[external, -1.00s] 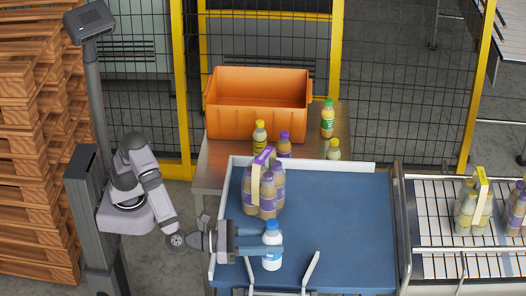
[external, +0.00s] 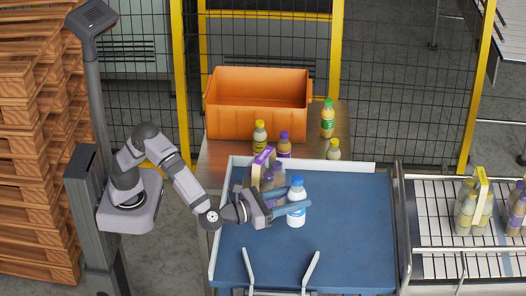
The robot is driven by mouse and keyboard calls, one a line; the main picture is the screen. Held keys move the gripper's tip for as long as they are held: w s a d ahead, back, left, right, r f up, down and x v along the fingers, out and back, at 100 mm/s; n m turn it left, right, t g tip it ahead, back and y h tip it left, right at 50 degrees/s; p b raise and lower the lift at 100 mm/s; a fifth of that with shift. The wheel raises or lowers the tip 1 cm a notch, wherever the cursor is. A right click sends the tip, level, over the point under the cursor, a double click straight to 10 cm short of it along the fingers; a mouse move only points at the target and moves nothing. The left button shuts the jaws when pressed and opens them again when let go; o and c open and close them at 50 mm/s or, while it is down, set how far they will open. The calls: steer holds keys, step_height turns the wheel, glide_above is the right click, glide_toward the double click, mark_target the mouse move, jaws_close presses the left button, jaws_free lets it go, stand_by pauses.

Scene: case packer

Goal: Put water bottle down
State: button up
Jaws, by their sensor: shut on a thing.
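The water bottle (external: 296,204) is white with a blue cap. It stands about upright over the blue table surface (external: 345,230). My gripper (external: 289,202) reaches in from the left and is shut on the bottle, with a blue finger on either side of it. I cannot tell whether the bottle's base touches the surface.
A pack of purple-capped bottles (external: 266,177) stands just behind my gripper, partly hidden. An orange crate (external: 257,107) and several loose bottles stand on the back table. A conveyor (external: 440,262) with more packs is at the right. The blue surface is clear at the right.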

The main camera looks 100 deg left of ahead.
mark_target(293, 217)
steer(key=shift+f+b, duration=2.05)
steer(key=shift+f, duration=1.15)
steer(key=shift+f+b, duration=0.55)
steer(key=shift+f, duration=0.1)
steer(key=o, duration=1.3)
steer(key=shift+o, duration=0.2)
steer(key=shift+s+d, duration=0.1)
steer(key=b+v, duration=0.2)
steer(key=v, duration=0.5)
steer(key=shift+b, duration=0.4)
